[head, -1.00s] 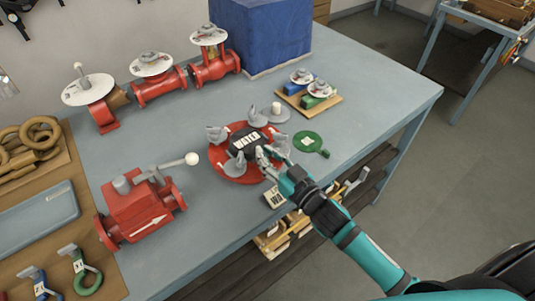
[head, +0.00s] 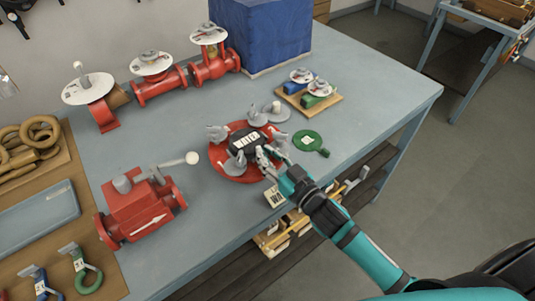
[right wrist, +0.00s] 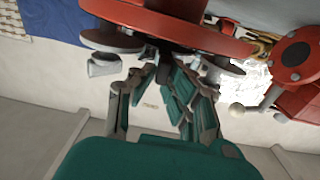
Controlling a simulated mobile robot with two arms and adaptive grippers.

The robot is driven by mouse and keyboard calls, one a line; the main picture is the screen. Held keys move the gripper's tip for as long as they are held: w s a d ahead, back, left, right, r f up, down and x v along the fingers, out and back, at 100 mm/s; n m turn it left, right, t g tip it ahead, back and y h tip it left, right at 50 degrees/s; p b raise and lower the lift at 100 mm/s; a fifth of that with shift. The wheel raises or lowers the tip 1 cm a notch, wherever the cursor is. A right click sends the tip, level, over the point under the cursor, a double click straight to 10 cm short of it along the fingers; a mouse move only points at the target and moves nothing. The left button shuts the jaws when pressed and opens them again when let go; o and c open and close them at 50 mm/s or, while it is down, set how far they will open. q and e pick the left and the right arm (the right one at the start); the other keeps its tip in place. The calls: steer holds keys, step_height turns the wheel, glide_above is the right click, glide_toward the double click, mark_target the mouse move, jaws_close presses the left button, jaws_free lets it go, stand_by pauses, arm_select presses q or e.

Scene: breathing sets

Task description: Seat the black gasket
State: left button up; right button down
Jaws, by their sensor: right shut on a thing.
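The red round flange (head: 226,172) lies on the workbench, with several grey upright lugs (head: 235,165) around its rim. A black piece with a white label (head: 245,142), which I take for the black gasket, is over the middle of the flange. My right gripper (head: 268,156) is at the flange's near right edge, its fingers shut at the right end of the black piece. They partly hide the contact. In the right wrist view the fingers (right wrist: 163,75) point up toward the red flange (right wrist: 180,28) and dark shapes under it. My left gripper is not in view.
A red valve (head: 138,210) with a white-knobbed lever stands to the left. A green ring (head: 308,141), grey round pieces (head: 275,112) and a wooden board (head: 308,101) lie to the right and behind. A blue box (head: 262,38) stands at the back.

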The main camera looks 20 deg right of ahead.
steer(key=shift+f+b, duration=0.7)
steer(key=shift+f, duration=0.35)
steer(key=c, duration=1.3)
jaws_free()
steer(key=shift+o, duration=0.2)
steer(key=shift+s+d, duration=0.1)
steer(key=shift+s, duration=0.05)
steer(key=shift+s+d, duration=0.1)
steer(key=shift+s, duration=0.25)
steer(key=v, duration=1.1)
steer(key=shift+r, duration=0.15)
